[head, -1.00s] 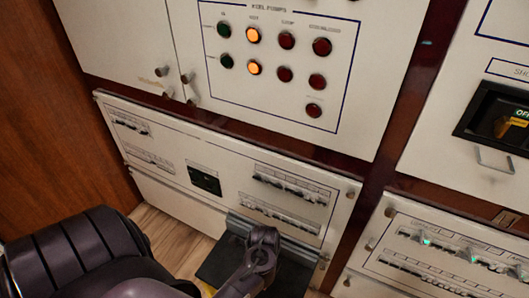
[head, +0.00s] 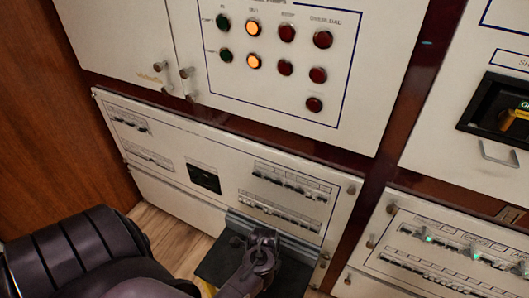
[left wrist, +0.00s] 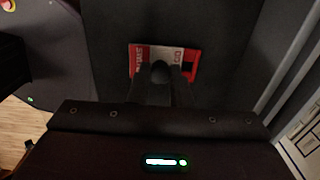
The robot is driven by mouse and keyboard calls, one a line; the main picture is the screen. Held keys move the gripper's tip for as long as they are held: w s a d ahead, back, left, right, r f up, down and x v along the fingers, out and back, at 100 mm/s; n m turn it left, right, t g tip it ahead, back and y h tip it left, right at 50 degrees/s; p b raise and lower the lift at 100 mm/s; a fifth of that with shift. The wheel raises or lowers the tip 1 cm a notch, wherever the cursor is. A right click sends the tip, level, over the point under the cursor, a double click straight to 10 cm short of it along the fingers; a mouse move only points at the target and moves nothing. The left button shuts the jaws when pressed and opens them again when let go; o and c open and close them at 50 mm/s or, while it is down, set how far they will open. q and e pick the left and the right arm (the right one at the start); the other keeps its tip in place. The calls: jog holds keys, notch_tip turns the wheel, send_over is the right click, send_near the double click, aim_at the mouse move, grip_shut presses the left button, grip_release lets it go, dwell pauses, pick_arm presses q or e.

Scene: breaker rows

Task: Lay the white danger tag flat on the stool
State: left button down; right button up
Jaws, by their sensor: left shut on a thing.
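My left gripper (head: 262,243) is over the dark flat stool top (head: 218,262) in front of the lower panel. In the left wrist view the white danger tag (left wrist: 152,52), with red at its ends, shows at the fingertips (left wrist: 165,75) against the dark stool top (left wrist: 215,30). The gripper is shut on the tag, and the fingers hide part of it. I cannot tell whether the tag touches the stool. The tag is hidden in the head view. My right gripper is not in view.
A white lower breaker panel (head: 220,165) stands right behind the stool, with a grey strip (head: 275,232) between them. Above is a lamp panel (head: 350,40) with knobs at its edge. Another breaker panel (head: 450,245) is at right. Wooden floor (head: 165,225) shows at left.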

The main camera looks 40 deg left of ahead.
pick_arm(q)
jog(key=shift+f, duration=0.4)
jog(key=c, duration=1.3)
grip_release()
jog(key=shift+o, duration=0.2)
jog(key=shift+r, duration=0.1)
notch_tip(320, 180, up, 8)
jog(key=shift+f+p, duration=0.2)
jog(key=shift+p, duration=0.4)
